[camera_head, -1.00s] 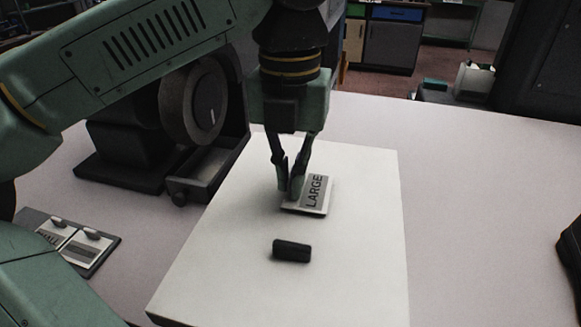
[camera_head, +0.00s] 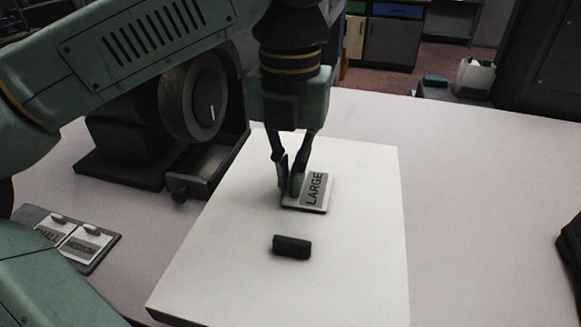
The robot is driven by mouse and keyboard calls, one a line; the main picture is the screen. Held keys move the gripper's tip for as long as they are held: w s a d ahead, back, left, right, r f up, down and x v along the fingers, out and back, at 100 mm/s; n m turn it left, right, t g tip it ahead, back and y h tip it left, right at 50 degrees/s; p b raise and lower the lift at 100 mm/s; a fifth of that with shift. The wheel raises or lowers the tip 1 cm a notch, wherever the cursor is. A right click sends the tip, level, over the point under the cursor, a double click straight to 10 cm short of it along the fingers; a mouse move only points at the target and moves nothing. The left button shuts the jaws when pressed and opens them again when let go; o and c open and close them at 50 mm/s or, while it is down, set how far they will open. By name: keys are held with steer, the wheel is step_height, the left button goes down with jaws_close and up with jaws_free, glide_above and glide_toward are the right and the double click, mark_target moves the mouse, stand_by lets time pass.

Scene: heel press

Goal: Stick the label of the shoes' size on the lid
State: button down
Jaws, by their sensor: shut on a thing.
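The white lid (camera_head: 352,260) lies flat on the table. The label reading LARGE (camera_head: 318,190) is at my gripper (camera_head: 291,188), over the far middle part of the lid. My gripper points down and is shut on the label's left side, its fingertips covering part of it. The label is very low, at or just above the lid; I cannot tell if it touches all along. Two more labels, one SMALL (camera_head: 47,233) and one whose text is hard to read (camera_head: 84,245), lie on a dark tray (camera_head: 98,264) at the left.
A small black block (camera_head: 292,247) lies on the lid, nearer than the label. A dark machine with a round wheel (camera_head: 190,105) and an open drawer (camera_head: 205,172) stands at the left behind the lid. The table at the right (camera_head: 480,200) is clear, with a dark object at its edge.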

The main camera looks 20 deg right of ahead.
steer(key=shift+f, duration=0.4)
stand_by(1.0)
steer(key=c, duration=1.7)
jaws_free()
steer(key=shift+o, duration=0.3)
steer(key=o, duration=0.4)
steer(key=shift+r+p, duration=0.85)
steer(key=shift+r, duration=2.7)
steer(key=shift+s, duration=0.1)
